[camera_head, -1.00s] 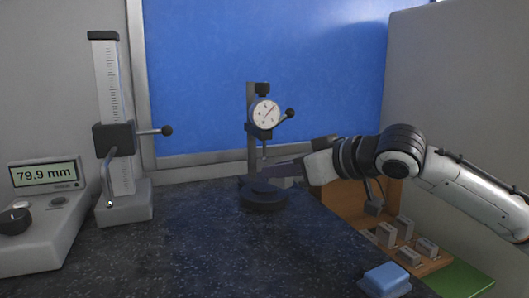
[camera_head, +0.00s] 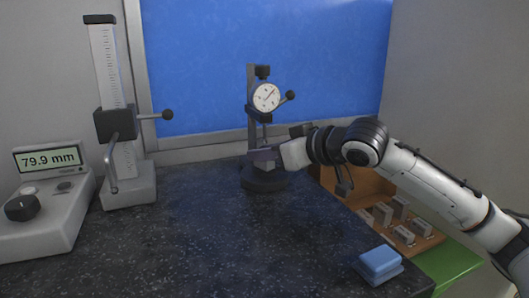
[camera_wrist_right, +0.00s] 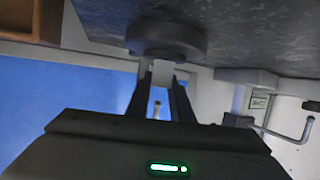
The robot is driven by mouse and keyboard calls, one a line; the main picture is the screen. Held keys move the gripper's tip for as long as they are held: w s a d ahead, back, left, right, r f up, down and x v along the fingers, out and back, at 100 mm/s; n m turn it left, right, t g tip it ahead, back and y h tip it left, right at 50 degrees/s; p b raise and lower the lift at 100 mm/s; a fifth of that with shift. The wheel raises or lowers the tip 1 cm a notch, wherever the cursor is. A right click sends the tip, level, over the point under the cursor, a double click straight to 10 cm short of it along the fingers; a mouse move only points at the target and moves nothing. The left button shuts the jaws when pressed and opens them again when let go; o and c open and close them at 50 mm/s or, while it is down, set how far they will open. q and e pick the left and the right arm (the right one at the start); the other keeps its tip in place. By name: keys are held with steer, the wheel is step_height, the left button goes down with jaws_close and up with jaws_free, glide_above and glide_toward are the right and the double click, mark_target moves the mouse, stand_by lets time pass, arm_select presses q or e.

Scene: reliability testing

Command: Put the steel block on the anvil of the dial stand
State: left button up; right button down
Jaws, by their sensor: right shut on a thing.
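The dial stand (camera_head: 253,105) stands at the back of the dark speckled table, with a white dial (camera_head: 266,97) above its round black base (camera_head: 264,181). My right gripper (camera_head: 262,156) reaches in from the right, between the dial's plunger and the base. In the right wrist view, its fingers (camera_wrist_right: 163,80) are shut on the pale steel block (camera_wrist_right: 162,73). The block is right by the dark round base and anvil (camera_wrist_right: 167,40); I cannot tell whether they touch. In the head view the block is not clearly made out. My left gripper is not in view.
A tall height gauge (camera_head: 126,155) and a box reading 79.9 mm (camera_head: 45,210) stand at the left. A blue block (camera_head: 379,264) lies at the table's front right. A wooden rack (camera_head: 425,240) with several grey blocks is beyond the right edge. The table's middle is clear.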

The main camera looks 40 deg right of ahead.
steer(key=c, duration=1.6)
jaws_free()
steer(key=shift+f, duration=0.1)
steer(key=shift+o, duration=0.2)
